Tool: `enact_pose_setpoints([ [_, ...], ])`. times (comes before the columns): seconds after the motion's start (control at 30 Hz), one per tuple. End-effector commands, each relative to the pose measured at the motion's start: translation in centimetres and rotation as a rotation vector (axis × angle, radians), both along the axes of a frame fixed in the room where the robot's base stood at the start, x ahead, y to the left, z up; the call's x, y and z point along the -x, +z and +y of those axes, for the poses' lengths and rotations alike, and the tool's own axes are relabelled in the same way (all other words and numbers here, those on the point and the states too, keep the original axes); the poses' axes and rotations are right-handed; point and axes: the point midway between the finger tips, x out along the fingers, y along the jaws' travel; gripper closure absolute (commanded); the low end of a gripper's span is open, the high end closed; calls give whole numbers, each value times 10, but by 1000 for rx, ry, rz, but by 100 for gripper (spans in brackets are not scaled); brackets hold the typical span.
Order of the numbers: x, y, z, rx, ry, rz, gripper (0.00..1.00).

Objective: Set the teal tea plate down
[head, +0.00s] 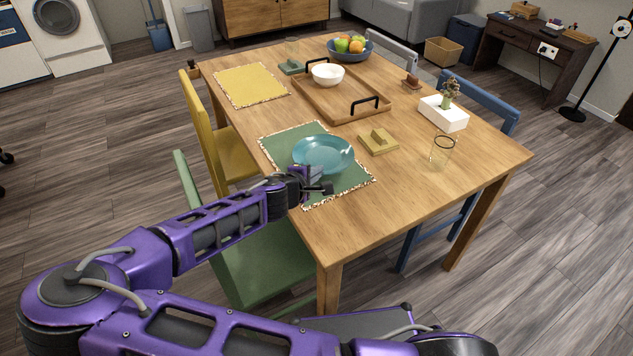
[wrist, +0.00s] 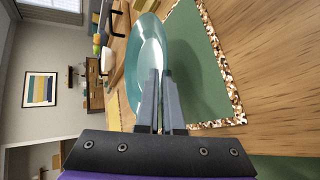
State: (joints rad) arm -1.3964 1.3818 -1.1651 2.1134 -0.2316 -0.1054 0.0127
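The teal tea plate (head: 323,150) is roughly level over the green placemat (head: 347,186), with its near rim towards me. My gripper (head: 318,188) is at the plate's near rim. In the wrist view, the two fingers (wrist: 160,78) are close together with the rim of the plate (wrist: 148,48) between them, shut on it. The green placemat (wrist: 205,85) lies just beneath the plate.
A yellow placemat (head: 250,85), a wooden tray (head: 345,103) with a white bowl (head: 328,75), a fruit bowl (head: 349,50), a coaster stand (head: 378,142), a glass (head: 440,154) and a white planter (head: 443,114) stand on the table. A green chair (head: 262,262) is below my arm.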

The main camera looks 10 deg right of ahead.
Motion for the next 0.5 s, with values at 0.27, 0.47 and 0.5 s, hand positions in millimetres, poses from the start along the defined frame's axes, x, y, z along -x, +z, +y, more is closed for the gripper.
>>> enact_pose_setpoints([
  [0.27, 0, -29, -1, 3, -2, 0, 100],
  [0.47, 0, -41, -1, -1, -3, -2, 100],
  [0.5, 0, -41, -1, -1, -2, -2, 100],
])
